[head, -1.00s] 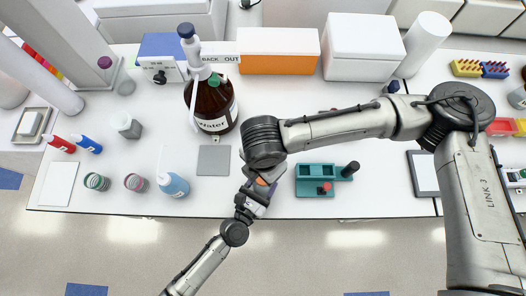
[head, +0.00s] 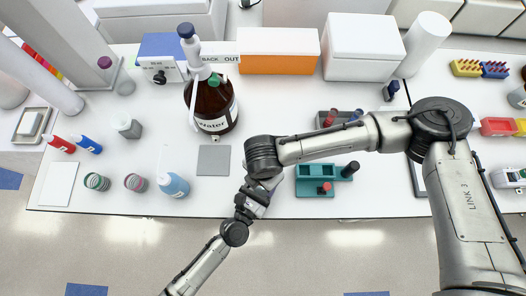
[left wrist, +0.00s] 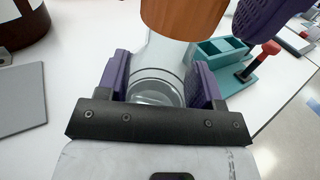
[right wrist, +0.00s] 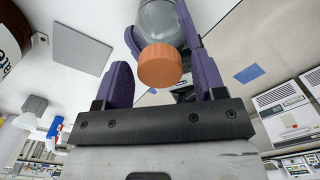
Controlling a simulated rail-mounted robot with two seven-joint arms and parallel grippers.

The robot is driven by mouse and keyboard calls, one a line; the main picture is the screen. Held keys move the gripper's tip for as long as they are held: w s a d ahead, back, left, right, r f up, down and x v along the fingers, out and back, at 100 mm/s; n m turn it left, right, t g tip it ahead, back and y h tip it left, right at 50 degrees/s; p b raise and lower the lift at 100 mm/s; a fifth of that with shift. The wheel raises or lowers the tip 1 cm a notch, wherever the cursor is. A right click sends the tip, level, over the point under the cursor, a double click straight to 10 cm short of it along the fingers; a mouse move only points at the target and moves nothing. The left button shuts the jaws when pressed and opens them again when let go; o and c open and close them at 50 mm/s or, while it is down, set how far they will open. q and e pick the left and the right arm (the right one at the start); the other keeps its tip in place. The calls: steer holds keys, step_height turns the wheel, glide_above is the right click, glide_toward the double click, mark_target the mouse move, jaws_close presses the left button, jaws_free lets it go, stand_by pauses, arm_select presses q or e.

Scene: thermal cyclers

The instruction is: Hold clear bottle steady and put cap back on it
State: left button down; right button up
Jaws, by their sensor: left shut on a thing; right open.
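The clear bottle (left wrist: 157,86) stands between the purple fingers of my left gripper (left wrist: 158,92), which is shut on it. It also shows in the right wrist view (right wrist: 160,20). The orange cap (right wrist: 160,65) is at the bottle's mouth, and its side shows large in the left wrist view (left wrist: 183,14). Whether it is seated or threaded, I cannot tell. My right gripper (right wrist: 161,78) is open, with its fingers apart on either side of the cap. One of its purple fingers shows at the upper right of the left wrist view. In the head view my arms mostly hide bottle and cap.
A teal holder (head: 310,182) with red and black-topped pieces stands just right of the grippers. A grey square pad (head: 213,160) and a brown "Water" bottle (head: 212,108) are to the left. A blue-liquid wash bottle (head: 174,185) stands near the front edge.

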steer(key=shift+f, duration=0.15)
steer(key=shift+c, duration=0.5)
steer(key=c, duration=0.8)
steer(key=m, duration=0.5)
steer(key=shift+c, duration=0.2)
steer(key=o, duration=1)
steer(key=shift+r, duration=2.3)
